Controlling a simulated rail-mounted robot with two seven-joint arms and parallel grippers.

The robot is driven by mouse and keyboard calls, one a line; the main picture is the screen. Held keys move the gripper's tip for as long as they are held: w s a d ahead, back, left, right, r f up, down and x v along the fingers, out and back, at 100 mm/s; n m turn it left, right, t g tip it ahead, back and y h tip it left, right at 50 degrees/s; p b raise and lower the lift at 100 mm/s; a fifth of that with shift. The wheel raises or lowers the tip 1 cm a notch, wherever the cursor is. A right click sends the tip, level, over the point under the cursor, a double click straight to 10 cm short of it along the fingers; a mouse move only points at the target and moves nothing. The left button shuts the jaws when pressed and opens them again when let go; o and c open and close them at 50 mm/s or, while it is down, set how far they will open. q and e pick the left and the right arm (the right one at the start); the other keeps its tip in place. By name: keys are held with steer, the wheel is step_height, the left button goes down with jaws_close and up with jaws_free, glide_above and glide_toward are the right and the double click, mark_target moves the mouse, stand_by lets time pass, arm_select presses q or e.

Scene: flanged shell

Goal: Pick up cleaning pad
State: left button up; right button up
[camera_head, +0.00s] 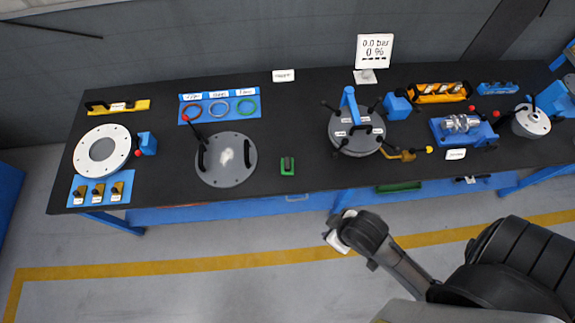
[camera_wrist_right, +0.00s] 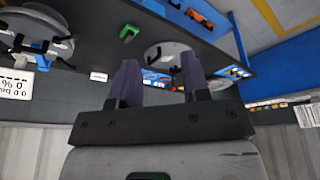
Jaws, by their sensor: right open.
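The cleaning pad appears to be the small green block with a dark top (camera_head: 287,167), lying near the front edge of the dark bench top, right of the grey disc. In the right wrist view it is a small green shape (camera_wrist_right: 129,32) above the fingers. My right gripper (camera_wrist_right: 161,78) is open, with two dark fingers apart and nothing between them. In the head view my right arm's end (camera_head: 342,232) hangs in front of the bench, below and right of the pad and apart from it. My left gripper is in neither view.
A grey disc with handles (camera_head: 226,162) lies left of the pad. A round flanged lid with a blue handle (camera_head: 357,132) stands to its right, with a yellow-handled tool (camera_head: 405,154) beside it. The bench around the pad is clear.

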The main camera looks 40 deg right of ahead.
steer(key=o, duration=0.4)
steer(key=shift+a, duration=0.15)
steer(key=shift+c, duration=0.2)
steer(key=shift+w, duration=0.15)
